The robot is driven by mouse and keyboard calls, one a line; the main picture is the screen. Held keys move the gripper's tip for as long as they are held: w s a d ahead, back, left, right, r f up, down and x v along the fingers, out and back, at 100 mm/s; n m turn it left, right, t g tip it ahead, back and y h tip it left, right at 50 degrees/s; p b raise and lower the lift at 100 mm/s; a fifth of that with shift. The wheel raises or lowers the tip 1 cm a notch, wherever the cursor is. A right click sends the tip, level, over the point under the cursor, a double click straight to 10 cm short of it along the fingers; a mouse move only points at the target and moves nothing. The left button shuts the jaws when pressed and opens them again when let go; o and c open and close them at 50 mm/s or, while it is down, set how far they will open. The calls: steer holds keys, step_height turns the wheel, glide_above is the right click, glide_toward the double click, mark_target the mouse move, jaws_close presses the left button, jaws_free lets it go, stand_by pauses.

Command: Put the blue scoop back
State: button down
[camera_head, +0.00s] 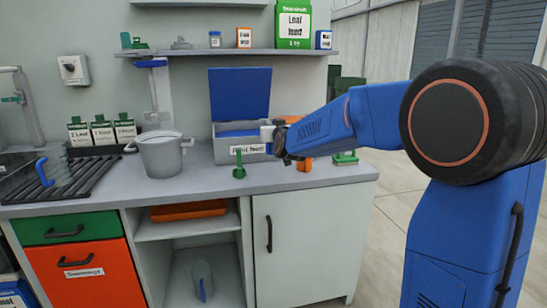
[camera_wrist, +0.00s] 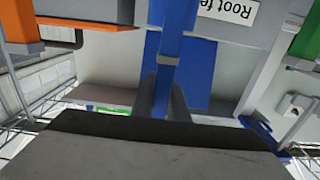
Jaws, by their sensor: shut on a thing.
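My gripper (camera_head: 280,142) is shut on the blue scoop (camera_wrist: 172,62), whose blue handle runs between the two dark fingers in the wrist view (camera_wrist: 163,100). In the head view, my gripper is at the right front of a grey bin (camera_head: 224,152) with a raised blue lid (camera_head: 240,92). A small white and blue piece (camera_head: 266,136) shows beside the fingers, in front of the bin; I cannot tell whether it is part of the scoop. The bin's white label also shows in the wrist view (camera_wrist: 232,10), reading "Root fe…". The scoop's bowl is not clear.
A grey pot (camera_head: 160,156) stands left of the bin, beside a black drain rack (camera_head: 95,178). Small green (camera_head: 239,172) and orange (camera_head: 304,164) items stand close to the bin and gripper. A loaded wall shelf (camera_head: 220,52) hangs above. The counter's front strip is clear.

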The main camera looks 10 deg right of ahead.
steer(key=shift+f, duration=3.8)
steer(key=shift+f, duration=0.1)
steer(key=c, duration=1.7)
jaws_free()
steer(key=shift+c, duration=0.2)
